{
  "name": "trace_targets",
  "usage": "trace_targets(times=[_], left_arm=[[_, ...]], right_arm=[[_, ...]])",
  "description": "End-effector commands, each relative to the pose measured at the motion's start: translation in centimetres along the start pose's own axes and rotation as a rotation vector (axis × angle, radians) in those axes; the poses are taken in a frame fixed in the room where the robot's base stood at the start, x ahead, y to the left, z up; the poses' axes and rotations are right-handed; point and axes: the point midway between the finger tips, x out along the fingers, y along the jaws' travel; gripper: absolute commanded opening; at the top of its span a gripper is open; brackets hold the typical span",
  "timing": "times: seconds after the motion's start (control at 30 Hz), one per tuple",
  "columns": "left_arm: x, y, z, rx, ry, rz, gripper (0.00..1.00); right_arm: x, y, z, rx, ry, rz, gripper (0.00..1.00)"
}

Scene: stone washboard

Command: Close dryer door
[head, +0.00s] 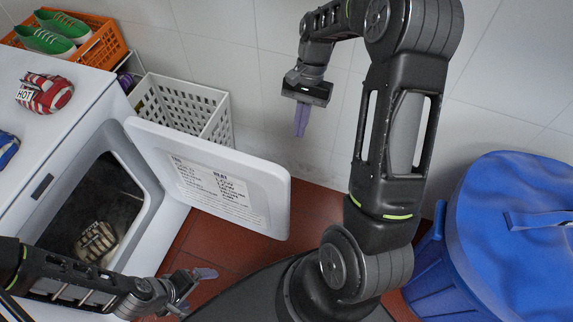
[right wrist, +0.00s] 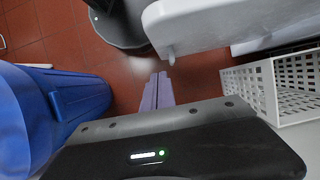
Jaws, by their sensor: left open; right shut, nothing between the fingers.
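The white dryer (head: 60,120) stands at the left in the head view. Its door (head: 215,180) is swung wide open, with a printed label on its inner face. The dark drum opening (head: 95,200) shows a tan knitted item (head: 97,242) inside. My right gripper (head: 301,128) is shut and empty, beyond the door's free end and near the tiled wall. In the right wrist view, its fingers (right wrist: 157,92) point toward the floor close to the white door (right wrist: 215,22). My left gripper (head: 198,282) is open, low in front of the dryer, below the door and apart from it.
A white perforated basket (head: 180,105) stands behind the door, against the wall. A blue lidded bin (head: 500,230) is at the right. Red tiled floor (head: 215,240) shows below the door.

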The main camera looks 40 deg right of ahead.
Motion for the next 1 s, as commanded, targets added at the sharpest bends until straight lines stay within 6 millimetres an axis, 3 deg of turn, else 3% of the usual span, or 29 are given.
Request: trace_targets(times=[0.17, 0.37, 0.77, 1.0], left_arm=[[-0.1, 0.0, 0.0, 0.000, 0.000, 0.000, 0.96], [-0.4, 0.1, 0.0, -0.001, 0.000, -0.001, 0.96], [-1.6, 0.5, 0.2, -0.004, -0.004, -0.005, 0.96], [-2.8, 0.8, 0.3, -0.007, -0.008, -0.010, 0.96]], right_arm=[[0.5, 0.0, 0.0, 0.000, -0.001, 0.000, 0.00], [2.5, 0.0, 0.1, -0.001, -0.003, 0.002, 0.00], [10.3, 0.1, 0.2, 0.001, -0.005, 0.003, 0.00], [11.1, -0.1, 3.3, -0.002, -0.001, 0.000, 0.00]])
